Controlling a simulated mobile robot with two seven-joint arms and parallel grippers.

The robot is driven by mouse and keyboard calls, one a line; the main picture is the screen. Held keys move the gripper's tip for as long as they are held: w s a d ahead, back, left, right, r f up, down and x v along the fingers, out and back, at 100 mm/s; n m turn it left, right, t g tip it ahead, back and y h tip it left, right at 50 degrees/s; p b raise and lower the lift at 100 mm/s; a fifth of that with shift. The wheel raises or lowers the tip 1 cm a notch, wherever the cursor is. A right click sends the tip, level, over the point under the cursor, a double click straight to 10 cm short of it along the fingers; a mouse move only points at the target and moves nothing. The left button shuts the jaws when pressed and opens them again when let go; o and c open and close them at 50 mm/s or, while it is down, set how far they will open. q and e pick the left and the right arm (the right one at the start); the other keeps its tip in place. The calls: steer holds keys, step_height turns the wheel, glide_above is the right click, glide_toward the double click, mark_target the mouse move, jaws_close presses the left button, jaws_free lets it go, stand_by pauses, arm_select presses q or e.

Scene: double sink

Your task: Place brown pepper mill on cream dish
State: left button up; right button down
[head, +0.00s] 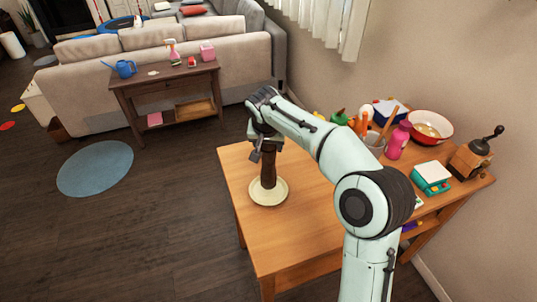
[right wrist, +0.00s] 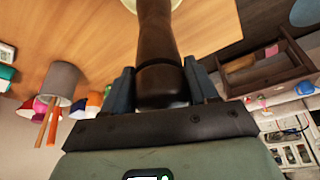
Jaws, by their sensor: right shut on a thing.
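The brown pepper mill (head: 268,169) stands upright over the cream dish (head: 282,193) near the left edge of the wooden table. Its base appears to be on the dish. My right gripper (head: 266,143) is shut on the upper part of the mill. In the right wrist view the pepper mill (right wrist: 158,50) sits between the two fingers (right wrist: 160,85), and a bit of the cream dish (right wrist: 130,4) shows at the top edge. My left gripper is not in view.
The wooden table (head: 290,235) has clear room in front of the dish. At its back and right are a grey utensil pot (head: 375,143), a pink bottle (head: 398,141), a red-rimmed bowl (head: 429,127), a teal scale (head: 431,177) and a coffee grinder (head: 470,158).

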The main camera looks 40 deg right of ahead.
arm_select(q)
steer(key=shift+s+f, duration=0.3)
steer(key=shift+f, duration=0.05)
arm_select(e)
steer(key=shift+f, duration=1.75)
steer(key=shift+f+b, duration=0.2)
steer(key=shift+b, duration=0.1)
steer(key=shift+c, duration=1.5)
jaws_free()
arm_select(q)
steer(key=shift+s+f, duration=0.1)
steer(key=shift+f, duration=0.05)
arm_select(e)
steer(key=shift+r, duration=0.3)
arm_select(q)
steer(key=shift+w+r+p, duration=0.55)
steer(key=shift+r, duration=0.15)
arm_select(e)
steer(key=v, duration=1.1)
steer(key=shift+a+r, duration=0.15)
steer(key=shift+r, duration=0.2)
